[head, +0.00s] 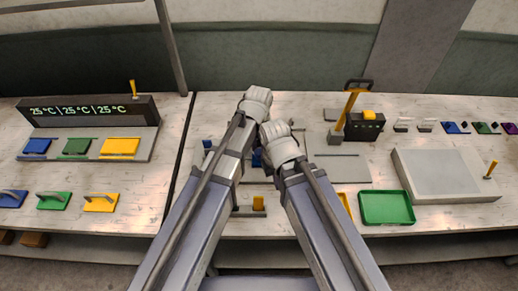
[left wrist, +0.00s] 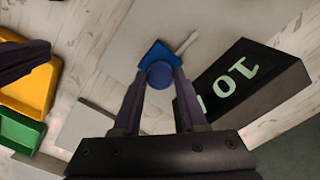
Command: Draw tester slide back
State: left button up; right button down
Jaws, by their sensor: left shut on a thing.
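In the left wrist view my left gripper (left wrist: 158,88) is shut on a round blue knob (left wrist: 159,73). The knob sits in front of a blue plate (left wrist: 153,52), which looks like the slide; how they join is partly hidden by the fingers. A dark block with lit green characters (left wrist: 232,82), seen upside down, stands close to the right finger. In the head view some blue (head: 257,159) shows between my two forearms, which cover most of the tester area. My right arm ends near the middle of the bench; its fingers are not clear.
A dark purple part (left wrist: 22,62), perhaps of my right gripper, is at the wrist view's upper left. A green tray (head: 386,208) and a yellow edge (head: 346,205) lie right of my arms. A pale slab (head: 445,172) and a temperature display (head: 90,111) stand farther out.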

pick_arm(q)
grip_shut()
dwell(0.8)
